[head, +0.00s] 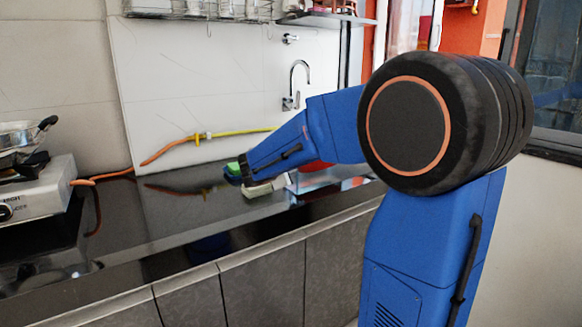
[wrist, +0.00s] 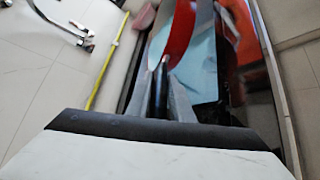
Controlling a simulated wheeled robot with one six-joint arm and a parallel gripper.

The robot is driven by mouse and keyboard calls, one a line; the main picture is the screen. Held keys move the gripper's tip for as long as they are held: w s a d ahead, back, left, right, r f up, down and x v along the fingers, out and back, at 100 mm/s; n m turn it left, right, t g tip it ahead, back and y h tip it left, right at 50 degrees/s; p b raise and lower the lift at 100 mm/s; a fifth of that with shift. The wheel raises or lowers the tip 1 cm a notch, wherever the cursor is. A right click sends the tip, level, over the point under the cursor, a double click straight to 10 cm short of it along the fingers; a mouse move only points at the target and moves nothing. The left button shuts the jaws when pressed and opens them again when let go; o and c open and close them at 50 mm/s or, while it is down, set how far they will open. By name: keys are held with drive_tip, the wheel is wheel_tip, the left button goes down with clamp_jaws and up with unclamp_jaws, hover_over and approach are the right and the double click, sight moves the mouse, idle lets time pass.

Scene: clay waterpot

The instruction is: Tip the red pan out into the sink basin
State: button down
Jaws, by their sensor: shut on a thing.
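The red pan (wrist: 180,36) stands ahead of my gripper (wrist: 159,90) in the wrist view, seen steeply tilted, nearly edge-on. The grey fingers are shut on its dark handle (wrist: 161,72). In the head view only a bit of the red pan (head: 316,166) shows under my blue arm, at the far end of the counter. Its inside and any contents are hidden. A pale blue surface (wrist: 197,72) beside the pan looks like the sink basin, but its rim is unclear. My arm hides most of the sink in the head view.
The faucet (head: 298,84) is on the back wall, also at upper left in the wrist view (wrist: 62,22). A yellow hose (head: 235,132) runs along the wall. A gas stove (head: 38,190) stands at the left. The dark counter (head: 180,215) between is mostly clear.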

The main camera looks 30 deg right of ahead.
drive_tip(key=shift+w+r, duration=0.1)
drive_tip(key=shift+w+a+r+n+g, duration=0.1)
drive_tip(key=shift+w+r+n+g, duration=0.1)
drive_tip(key=shift+n+g, duration=0.15)
drive_tip(key=shift+w+r+n, duration=0.1)
drive_tip(key=shift+n, duration=0.15)
idle(0.7)
drive_tip(key=shift+w+a+r, duration=0.15)
drive_tip(key=shift+w, duration=0.05)
drive_tip(key=shift+w+n+g, duration=0.15)
drive_tip(key=shift+n+g, duration=0.2)
drive_tip(key=shift+n, duration=0.05)
idle(0.5)
drive_tip(key=shift+w+a+r+n, duration=0.15)
drive_tip(key=shift+w+r+n, duration=0.05)
drive_tip(key=shift+w+n, duration=0.1)
drive_tip(key=shift+g, duration=0.3)
idle(0.5)
